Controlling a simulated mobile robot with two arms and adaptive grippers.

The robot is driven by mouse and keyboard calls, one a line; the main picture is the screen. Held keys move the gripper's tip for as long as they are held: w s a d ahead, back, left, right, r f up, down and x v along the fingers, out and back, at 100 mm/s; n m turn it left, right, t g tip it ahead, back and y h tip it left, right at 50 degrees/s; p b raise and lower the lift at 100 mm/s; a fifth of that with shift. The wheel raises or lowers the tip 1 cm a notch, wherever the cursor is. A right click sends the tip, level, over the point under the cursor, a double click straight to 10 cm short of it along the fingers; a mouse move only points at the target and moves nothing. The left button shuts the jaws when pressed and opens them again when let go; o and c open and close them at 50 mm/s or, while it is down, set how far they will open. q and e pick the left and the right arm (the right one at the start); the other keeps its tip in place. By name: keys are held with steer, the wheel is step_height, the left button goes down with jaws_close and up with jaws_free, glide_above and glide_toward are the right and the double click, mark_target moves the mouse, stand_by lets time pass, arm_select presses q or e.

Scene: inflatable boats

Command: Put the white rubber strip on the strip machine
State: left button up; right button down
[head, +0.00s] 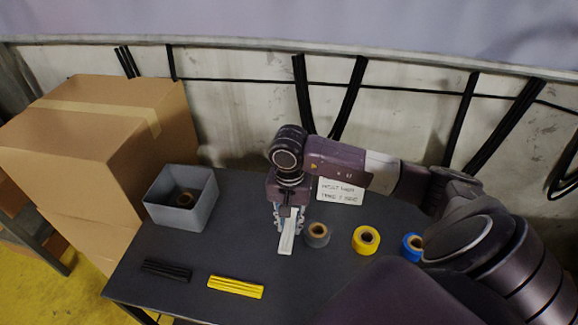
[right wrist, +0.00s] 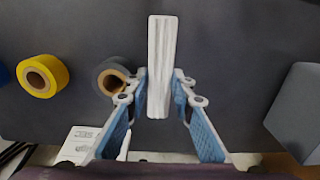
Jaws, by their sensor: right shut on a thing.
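The white rubber strip (head: 287,240) shows in the head view, pointing toward the front of the dark table. My right gripper (head: 286,218) is shut on it, over the middle of the table. In the right wrist view the strip (right wrist: 161,55) sticks out lengthwise between the fingertips of the gripper (right wrist: 160,90). I cannot tell whether the strip touches the table. No strip machine can be made out in either view. My left gripper is not in view.
Black strips (head: 166,269) and yellow strips (head: 236,287) lie at the table's front left. Grey (head: 318,240), yellow (head: 366,246) and blue (head: 408,248) tape rolls stand right of the gripper. A grey bin (head: 165,217) and cardboard boxes (head: 70,150) are left. A sign (head: 340,191) stands behind.

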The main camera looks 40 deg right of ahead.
mark_target(289, 235)
steer(key=shift+f, duration=0.7)
step_height(289, 235, down, 4)
steer(key=shift+p, duration=0.55)
steer(key=shift+f, duration=0.25)
steer(key=c, duration=1.7)
jaws_free()
steer(key=shift+o, duration=0.2)
